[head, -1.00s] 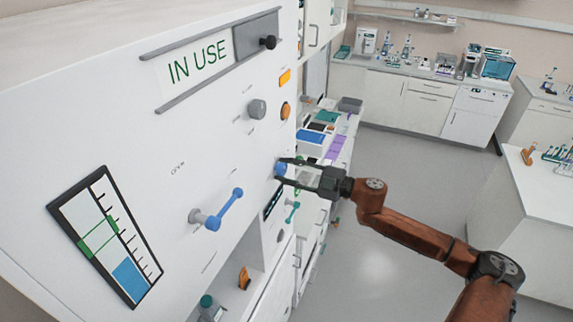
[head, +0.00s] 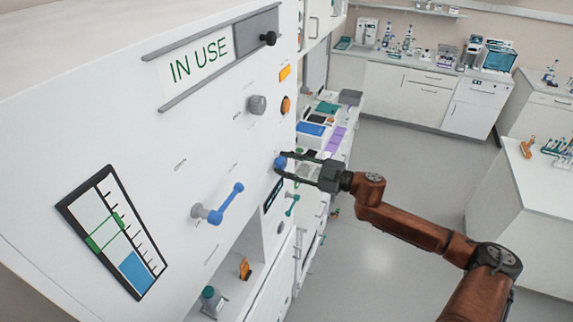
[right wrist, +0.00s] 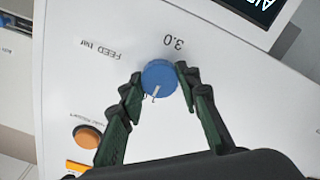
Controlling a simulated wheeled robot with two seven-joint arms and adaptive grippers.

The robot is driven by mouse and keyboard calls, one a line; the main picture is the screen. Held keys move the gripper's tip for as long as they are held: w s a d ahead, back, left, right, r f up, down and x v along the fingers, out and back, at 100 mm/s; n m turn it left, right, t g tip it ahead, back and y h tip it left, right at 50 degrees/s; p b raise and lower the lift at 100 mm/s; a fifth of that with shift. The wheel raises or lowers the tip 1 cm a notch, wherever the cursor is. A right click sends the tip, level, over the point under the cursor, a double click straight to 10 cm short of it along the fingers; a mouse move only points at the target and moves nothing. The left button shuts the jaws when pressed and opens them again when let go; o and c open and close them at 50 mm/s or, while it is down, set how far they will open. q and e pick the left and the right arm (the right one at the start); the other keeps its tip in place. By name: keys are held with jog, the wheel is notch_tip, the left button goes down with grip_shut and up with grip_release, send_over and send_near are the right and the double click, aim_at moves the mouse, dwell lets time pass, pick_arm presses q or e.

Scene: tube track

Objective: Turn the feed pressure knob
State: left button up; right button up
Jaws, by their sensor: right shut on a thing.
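The feed pressure knob is a round blue knob (head: 280,162) on the white panel, right of the blue lever. In the right wrist view the blue knob (right wrist: 159,78) has a white pointer mark and sits beside the print "FEED bar" and "3.0". My right gripper (head: 283,163) reaches the knob from the right, with its two fingers (right wrist: 158,86) on either side of it and shut on it. The fingers cover part of the knob's sides. My left gripper is not in view.
A blue lever (head: 226,204), a grey knob (head: 257,105) and an orange button (head: 286,104) are on the same panel. A level gauge (head: 112,232) with a green band and blue fill is at left. Open floor (head: 385,200) lies to the right.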

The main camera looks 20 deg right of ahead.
jog(key=o, duration=1.2)
jog(key=shift+d, duration=0.1)
jog(key=v, duration=1.2)
jog(key=shift+f, duration=0.1)
